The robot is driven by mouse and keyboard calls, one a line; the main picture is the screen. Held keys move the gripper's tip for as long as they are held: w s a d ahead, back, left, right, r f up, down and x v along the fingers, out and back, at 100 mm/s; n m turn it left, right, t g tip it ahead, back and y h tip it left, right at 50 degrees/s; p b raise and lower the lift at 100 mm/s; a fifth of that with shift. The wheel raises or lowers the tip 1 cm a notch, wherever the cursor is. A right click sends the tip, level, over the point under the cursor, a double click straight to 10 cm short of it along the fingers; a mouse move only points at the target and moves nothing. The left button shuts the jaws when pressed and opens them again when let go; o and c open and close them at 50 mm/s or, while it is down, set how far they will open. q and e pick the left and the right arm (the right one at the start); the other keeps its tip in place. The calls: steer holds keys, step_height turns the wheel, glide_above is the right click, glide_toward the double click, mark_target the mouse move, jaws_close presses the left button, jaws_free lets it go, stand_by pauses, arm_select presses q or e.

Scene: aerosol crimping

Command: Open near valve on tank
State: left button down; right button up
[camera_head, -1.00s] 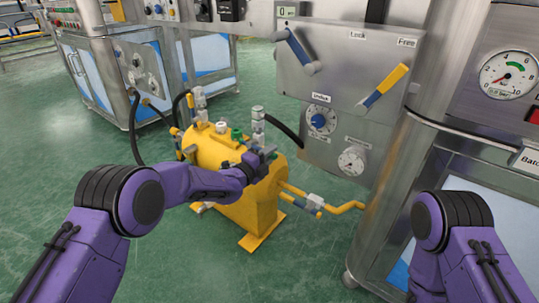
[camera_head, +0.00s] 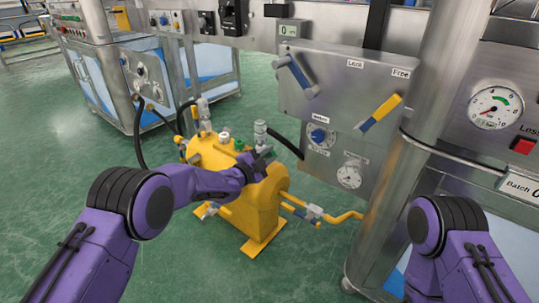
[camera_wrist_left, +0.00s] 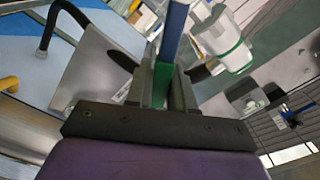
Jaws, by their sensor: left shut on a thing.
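The yellow tank (camera_head: 250,213) stands low on the floor with fittings along its top. My left gripper (camera_head: 262,159) is at the top of the tank, towards its near end, and its own fingers hide the part it grips. In the left wrist view the gripper (camera_wrist_left: 163,88) is shut on a slim valve handle (camera_wrist_left: 173,32), blue above and green between the fingers. A white fitting with a green ring (camera_wrist_left: 225,40) is just right of the fingers. My right arm is at the lower right; its gripper is outside the view.
A steel panel (camera_head: 330,108) with a grey-blue lever and a yellow lever (camera_head: 388,107) rises behind and right of the tank. A yellow pipe (camera_head: 338,217) runs from the tank towards a steel column. Black hoses pass behind the tank. Green floor is clear at left.

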arm_select(q)
steer(key=shift+a+r+n, duration=0.1)
steer(key=shift+r+n, duration=0.1)
steer(key=shift+n, duration=0.2)
steer(key=c, duration=1.1)
jaws_free()
steer(key=shift+o, duration=0.2)
steer(key=shift+s+a+p, duration=0.25)
steer(key=shift+s+p, duration=0.05)
steer(key=shift+p, duration=0.05)
steer(key=p+v, duration=0.2)
steer(key=v, duration=0.7)
steer(key=shift+s+a+p, duration=0.25)
steer(key=shift+s+p, duration=0.05)
